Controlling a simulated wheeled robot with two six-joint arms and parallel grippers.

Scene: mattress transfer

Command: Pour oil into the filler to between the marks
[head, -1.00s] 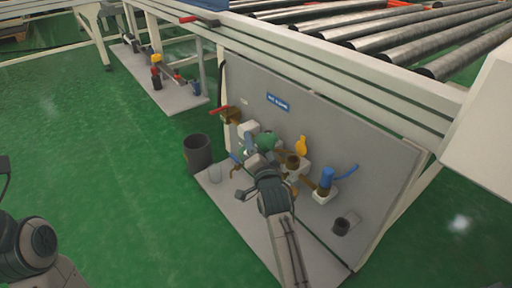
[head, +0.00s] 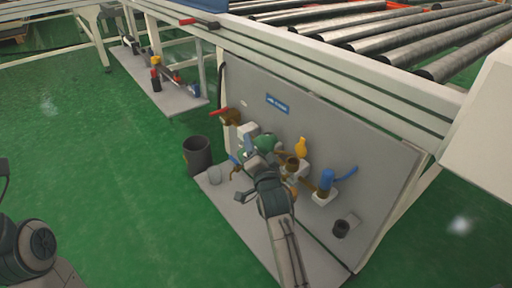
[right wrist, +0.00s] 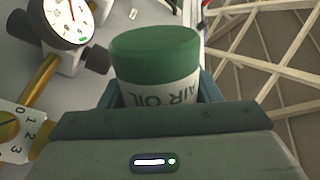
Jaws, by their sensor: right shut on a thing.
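My right gripper (head: 258,158) is shut on an oil bottle (right wrist: 157,60). In the right wrist view the bottle is white with a green cap and part of the lettering "AIR OIL". In the head view the bottle's green part (head: 262,143) shows just beyond the gripper, close to the panel fittings. A brass fitting (head: 292,163) stands to the right of the gripper; I cannot tell whether it is the filler. No level marks or flowing oil can be made out. My left gripper is out of view.
The sloping grey panel (head: 350,150) carries a red-handled valve (head: 222,112), a yellow part (head: 301,147) and a blue part (head: 327,180). A dial gauge (right wrist: 68,20) is beside the bottle.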

